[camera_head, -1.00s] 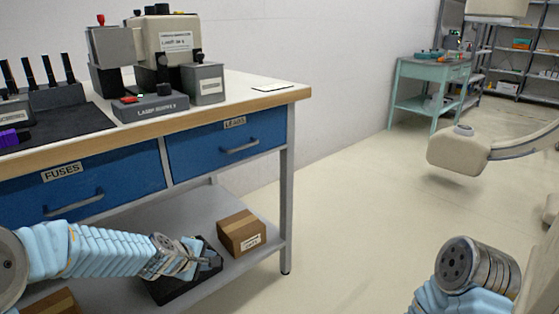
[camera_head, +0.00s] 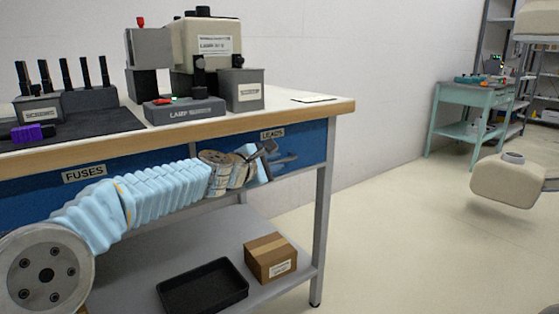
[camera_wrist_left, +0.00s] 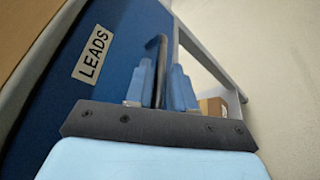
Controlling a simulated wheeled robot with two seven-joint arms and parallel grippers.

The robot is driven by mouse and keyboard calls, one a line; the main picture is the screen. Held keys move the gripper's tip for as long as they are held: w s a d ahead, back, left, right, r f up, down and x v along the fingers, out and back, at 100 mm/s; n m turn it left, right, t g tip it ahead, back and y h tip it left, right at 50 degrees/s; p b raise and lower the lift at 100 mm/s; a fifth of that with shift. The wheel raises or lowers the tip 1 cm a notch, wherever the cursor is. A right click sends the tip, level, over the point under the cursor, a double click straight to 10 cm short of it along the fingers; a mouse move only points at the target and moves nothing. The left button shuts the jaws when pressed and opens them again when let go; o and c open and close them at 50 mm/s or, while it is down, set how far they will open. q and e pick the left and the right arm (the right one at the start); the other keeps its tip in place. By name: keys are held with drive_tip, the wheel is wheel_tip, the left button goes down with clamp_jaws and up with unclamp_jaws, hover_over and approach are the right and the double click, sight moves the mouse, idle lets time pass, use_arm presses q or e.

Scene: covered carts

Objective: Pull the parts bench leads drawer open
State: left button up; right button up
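The blue leads drawer (camera_head: 310,150) is at the right end of the bench and looks closed. Its label reads LEADS, and the label also shows in the left wrist view (camera_wrist_left: 92,54). In the left wrist view the handle (camera_wrist_left: 161,50) runs between the two pale blue fingers (camera_wrist_left: 161,88). The gap is narrow; I cannot tell whether the fingers press on the handle. My right gripper is not in view.
The fuses drawer (camera_head: 40,192) is left of the leads drawer, partly behind my left arm. A black tray (camera_head: 203,288) and a cardboard box (camera_head: 270,258) are on the lower shelf (camera_head: 235,228).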

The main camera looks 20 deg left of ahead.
use_arm(q)
drive_tip(key=shift+x, duration=1.3)
clamp_jaws()
drive_tip(key=shift+f, duration=0.1)
